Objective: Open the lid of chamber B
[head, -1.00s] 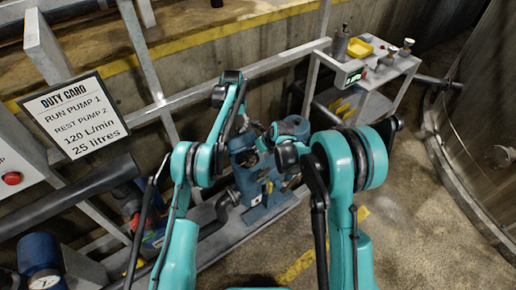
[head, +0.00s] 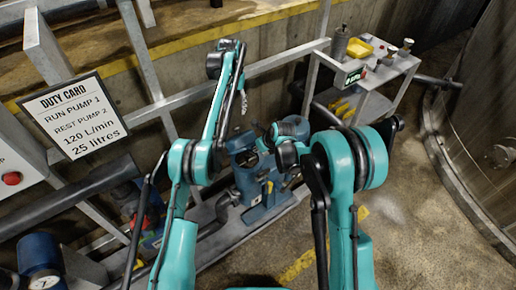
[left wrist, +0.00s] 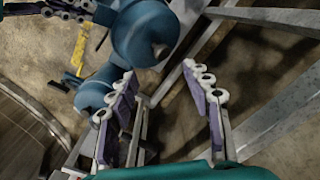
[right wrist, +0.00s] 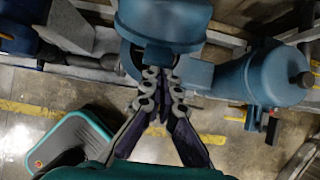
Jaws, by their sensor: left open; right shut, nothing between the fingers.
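Chamber B and its lid carry no label I can read, so I cannot tell which part they are. A blue twin-bodied unit (head: 258,185) stands low between my arms in the head view. In the left wrist view a round blue body (left wrist: 145,32) with a round end boss lies just beyond my fingers. My left gripper (left wrist: 160,75) is open and empty, raised above and behind the unit in the head view (head: 243,102). My right gripper (right wrist: 161,82) is shut and empty, close below a blue cylinder (right wrist: 165,25) in its wrist view; contact is unclear. A second blue cylinder (right wrist: 262,76) lies right.
A large tank (head: 490,130) fills the right edge. Open floor (head: 420,230) lies front right.

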